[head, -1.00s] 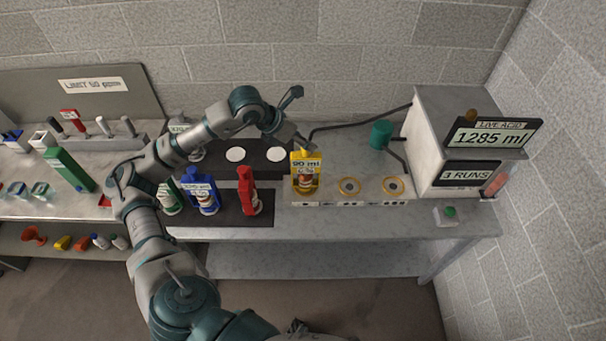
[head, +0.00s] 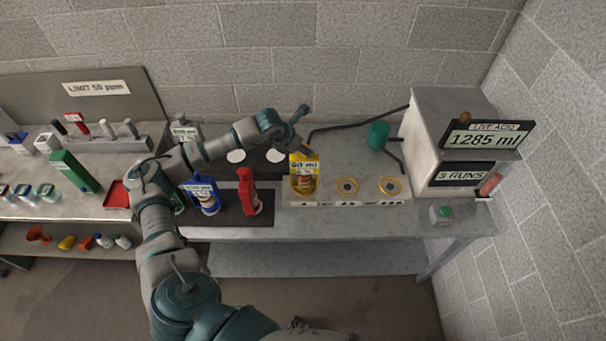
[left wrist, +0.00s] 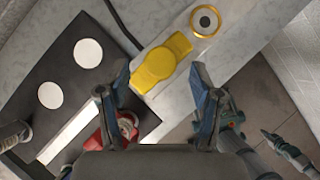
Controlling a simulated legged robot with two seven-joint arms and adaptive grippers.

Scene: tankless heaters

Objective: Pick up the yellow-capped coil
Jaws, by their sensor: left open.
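The yellow-capped coil (head: 303,180) stands upright at the left end of a pale strip on the bench, with a yellow label that seems to read 60 ml. Its yellow cap (left wrist: 162,62) shows from above in the left wrist view. My left gripper (head: 305,128) is open above and just behind the coil in the head view. In the left wrist view the left gripper's fingers (left wrist: 160,75) are spread and empty, with the cap between and just beyond the tips. What seems to be my right gripper (left wrist: 290,150) is small at the lower right; its jaws are unclear.
Blue (head: 206,195) and red (head: 248,192) holders stand left of the coil on a black mat. A grey box with displays (head: 450,135), a green cylinder (head: 378,135) and a black hose (head: 358,122) are behind and right.

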